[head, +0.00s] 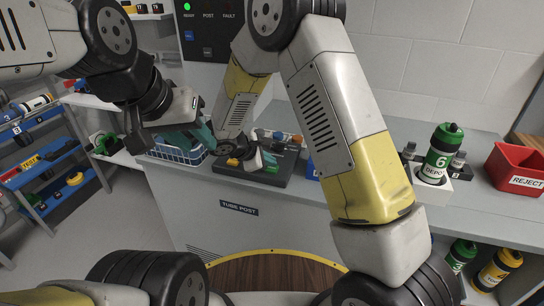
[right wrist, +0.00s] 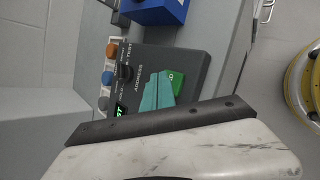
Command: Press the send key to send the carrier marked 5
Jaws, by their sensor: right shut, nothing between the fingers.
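A dark control panel (head: 285,180) lies on the counter, and the right wrist view also shows it (right wrist: 190,60), with the word ADDRESS. A green key (right wrist: 178,80) on it ends in a readable D; the rest is covered by my fingers. My right gripper (head: 269,160) is shut and empty over the panel. Its teal fingertips (right wrist: 158,88) overlap the green key in the right wrist view; I cannot tell if they touch it. My left gripper (head: 203,132) is above a blue wire basket (head: 178,154); its opening is unclear. I cannot make out a carrier marked 5.
A red REJECT bin (head: 518,168) is at the right. The post's wall panel (head: 203,30) shows a green READY light. A blue rack (head: 45,150) stands at the left.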

